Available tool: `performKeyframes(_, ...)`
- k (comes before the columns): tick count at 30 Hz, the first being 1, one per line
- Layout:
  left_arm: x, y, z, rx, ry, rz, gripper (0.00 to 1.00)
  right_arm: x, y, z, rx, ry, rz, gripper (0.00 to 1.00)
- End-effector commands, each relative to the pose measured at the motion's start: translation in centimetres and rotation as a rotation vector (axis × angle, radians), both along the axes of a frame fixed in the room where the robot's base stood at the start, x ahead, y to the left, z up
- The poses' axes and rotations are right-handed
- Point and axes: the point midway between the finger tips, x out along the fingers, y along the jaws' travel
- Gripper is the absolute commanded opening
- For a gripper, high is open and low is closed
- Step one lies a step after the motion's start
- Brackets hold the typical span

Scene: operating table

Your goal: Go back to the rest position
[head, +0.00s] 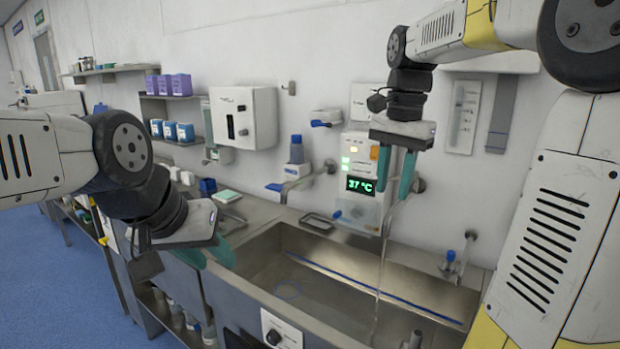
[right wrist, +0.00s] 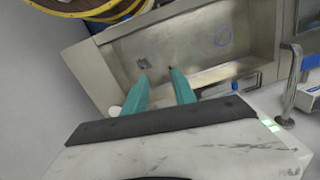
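My left gripper (head: 207,257) is at the left in the head view, near the front left corner of the sink. Its two teal fingers show a gap and hold nothing that I can see. My right gripper (head: 396,195) hangs fingers down in front of the wall unit with the 37 °C display (head: 360,185). Its teal fingers are apart and empty. In the right wrist view, the right gripper's fingers (right wrist: 160,82) are spread with the sink basin (right wrist: 195,45) beyond them.
A steel sink (head: 262,262) fills the middle, with a thin stream of water (head: 379,290) falling into it. A wall dispenser (head: 243,118), a blue-capped bottle (head: 296,150) and a shelf of boxes (head: 180,97) stand behind. A small tap (head: 450,262) is at the right.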

Motion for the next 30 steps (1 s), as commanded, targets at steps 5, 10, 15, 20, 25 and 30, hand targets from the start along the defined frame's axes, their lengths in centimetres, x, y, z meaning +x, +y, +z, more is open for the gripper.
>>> performKeyframes(5,0.0,0.0,0.0,0.000,0.000,0.000,0.36,-4.3,0.9,-1.2,0.051,-0.174,0.241,0.33)
performKeyframes(10,0.0,0.0,0.0,0.000,0.000,0.000,0.36,-8.1,2.2,-3.0,0.037,-0.348,0.462,0.33)
performKeyframes(15,0.0,0.0,0.0,0.000,0.000,0.000,0.36,-11.2,3.4,-5.2,-0.023,-0.493,0.643,0.33)
performKeyframes(20,0.0,0.0,0.0,0.000,0.000,0.000,0.36,-12.6,3.9,-6.7,-0.075,-0.569,0.741,0.33)
performKeyframes(25,0.0,0.0,0.0,0.000,0.000,0.000,0.36,-13.0,4.1,-7.2,-0.095,-0.591,0.772,0.33)
performKeyframes(30,0.0,0.0,0.0,0.000,0.000,0.000,0.36,-13.0,4.1,-7.2,-0.094,-0.590,0.773,0.33)
